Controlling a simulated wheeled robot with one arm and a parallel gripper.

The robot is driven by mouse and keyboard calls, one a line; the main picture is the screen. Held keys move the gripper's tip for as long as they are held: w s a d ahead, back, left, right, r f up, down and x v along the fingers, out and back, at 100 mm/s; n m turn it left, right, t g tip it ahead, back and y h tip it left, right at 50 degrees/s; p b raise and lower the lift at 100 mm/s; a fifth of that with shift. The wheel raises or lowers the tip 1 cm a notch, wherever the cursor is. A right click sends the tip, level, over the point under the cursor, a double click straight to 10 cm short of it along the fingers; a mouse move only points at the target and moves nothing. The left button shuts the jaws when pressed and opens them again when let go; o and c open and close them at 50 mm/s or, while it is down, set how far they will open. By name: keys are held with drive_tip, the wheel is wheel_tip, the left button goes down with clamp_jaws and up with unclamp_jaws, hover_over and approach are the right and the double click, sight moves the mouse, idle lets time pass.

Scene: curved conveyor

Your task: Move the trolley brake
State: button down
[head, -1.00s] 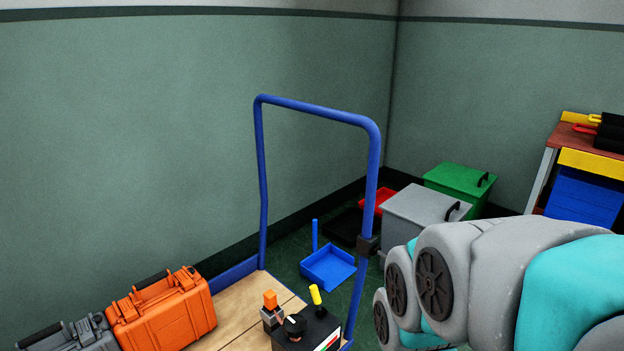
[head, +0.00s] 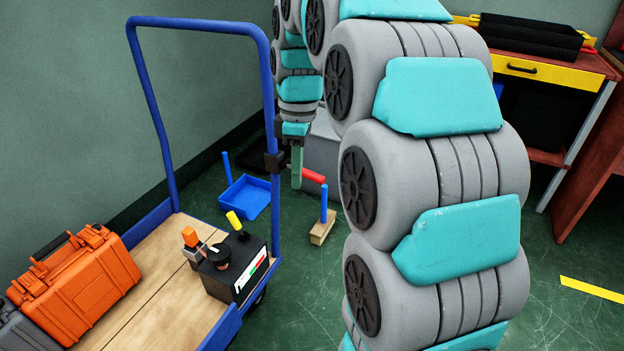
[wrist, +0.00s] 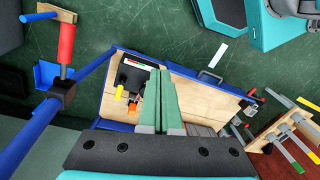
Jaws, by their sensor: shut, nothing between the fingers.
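The blue trolley handle frame (head: 276,200) carries a black clamp (head: 274,161). A red lever (head: 313,175), which looks like the brake, sticks out sideways beside it. In the wrist view the red lever (wrist: 67,48) joins the clamp (wrist: 62,93) at the left. My gripper (head: 297,185) points down and overlaps part of the lever in the head view. In the wrist view my gripper (wrist: 160,78) is shut and empty, well right of the lever, over the trolley deck (wrist: 190,95). I see no contact with the lever.
A black control box (head: 234,275) with yellow and orange levers sits on the trolley near an orange case (head: 78,285). A blue dustpan (head: 245,196) and a brush (head: 322,228) are on the floor beyond. A workbench (head: 590,65) stands right.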

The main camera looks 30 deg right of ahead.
sight(311, 176)
drive_tip(key=w+d+n, duration=0.2)
drive_tip(key=w+d, duration=0.1)
drive_tip(key=w, duration=0.1)
drive_tip(key=w+d+f+n+b, duration=0.1)
drive_tip(key=w+d+n, duration=0.1)
drive_tip(key=w+d, duration=0.1)
drive_tip(key=w+d+f+n+b, duration=0.1)
drive_tip(key=w+d+n, duration=0.1)
drive_tip(key=w+d, duration=0.2)
drive_tip(key=shift+w+f+t, duration=0.2)
drive_tip(key=shift+w+t, duration=0.2)
drive_tip(key=shift+w, duration=0.3)
drive_tip(key=shift+w+d+f+n, duration=0.15)
drive_tip(key=shift+w+d+n, duration=0.25)
drive_tip(key=shift+d+n, duration=0.15)
drive_tip(key=shift+f, duration=0.1)
drive_tip(key=shift+a+f+b, duration=0.2)
drive_tip(key=shift+f+b, duration=0.85)
drive_tip(key=shift+f, duration=0.65)
drive_tip(key=shift+a+f+b, duration=0.2)
drive_tip(key=shift+f+b, duration=0.8)
drive_tip(key=shift+f, duration=0.75)
